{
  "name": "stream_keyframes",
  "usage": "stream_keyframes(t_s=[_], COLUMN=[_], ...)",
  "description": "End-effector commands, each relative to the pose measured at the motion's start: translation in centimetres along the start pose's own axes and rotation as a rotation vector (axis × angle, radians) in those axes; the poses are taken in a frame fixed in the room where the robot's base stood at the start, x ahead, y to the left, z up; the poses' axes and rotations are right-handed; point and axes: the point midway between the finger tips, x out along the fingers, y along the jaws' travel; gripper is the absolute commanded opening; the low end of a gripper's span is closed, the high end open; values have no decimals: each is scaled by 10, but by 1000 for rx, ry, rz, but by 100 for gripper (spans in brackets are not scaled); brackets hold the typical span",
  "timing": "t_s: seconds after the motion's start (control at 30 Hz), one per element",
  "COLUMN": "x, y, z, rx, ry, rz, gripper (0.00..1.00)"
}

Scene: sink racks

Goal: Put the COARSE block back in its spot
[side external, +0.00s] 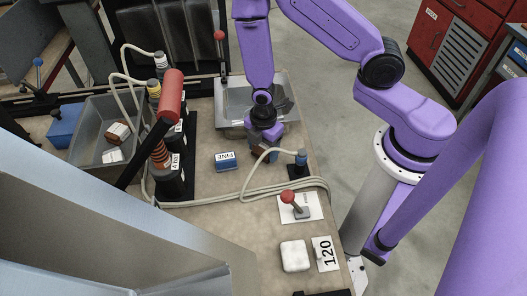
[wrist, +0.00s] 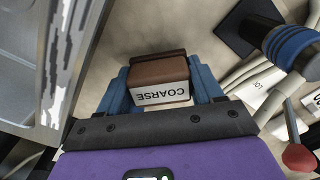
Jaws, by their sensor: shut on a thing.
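The COARSE block (wrist: 160,80) is brown with a white face lettered COARSE. It sits between the two blue fingers of my gripper (wrist: 161,70) in the wrist view, and the gripper is shut on it. In the side external view my gripper (side external: 264,137) is over the bench just in front of the metal tray, with a brown part of the block (side external: 259,149) showing below it. I cannot tell whether the block touches the bench. A blue block lettered FINE (side external: 226,161) lies on the bench to the left of my gripper. No spot marked for COARSE is readable.
The metal tray (side external: 232,113) is behind my gripper. A blue-collared post with a hose (side external: 301,158) stands close on the right. A red-knobbed lever (side external: 289,198), a white block (side external: 295,256) and a 120 card (side external: 325,253) are nearer. A grey bin (side external: 90,137) is at left.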

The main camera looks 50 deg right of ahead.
Motion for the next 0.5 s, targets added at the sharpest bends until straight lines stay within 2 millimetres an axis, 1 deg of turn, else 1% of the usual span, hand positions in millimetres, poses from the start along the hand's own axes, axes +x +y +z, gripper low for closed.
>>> stream_keyframes(t_s=[0.03, 0.1, 0.2, 0.5], x=[7, 13, 19, 20], y=[-1, 0, -1, 0], z=[0, 0, 0, 0], rx=[0, 0, 0, 0], ry=[-2, -1, -1, 0], rz=[-4, -2, -2, 0], gripper=[33, 33, 33, 33])
